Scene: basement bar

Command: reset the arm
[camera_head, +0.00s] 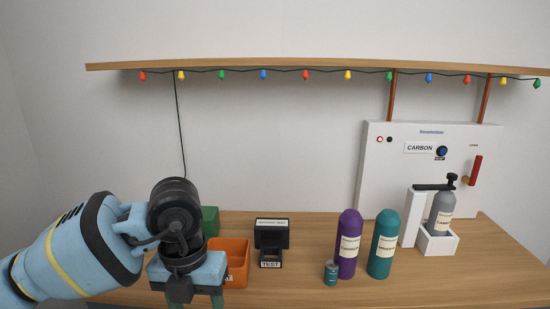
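My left arm comes in from the left, light blue with black joints. Its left gripper (195,300) points down at the bottom of the picture, over the left part of the wooden counter. Its two green fingers stand apart, with nothing seen held between them; the tips are at or past the bottom edge. My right arm and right gripper do not show.
The counter (310,290) carries an orange bin (238,262) and green box (210,221) beside my gripper, a black test device (271,238), a small can (330,273), purple (348,245) and teal (383,245) bottles, and a white carbonation station (390,170) with a grey cylinder (441,213).

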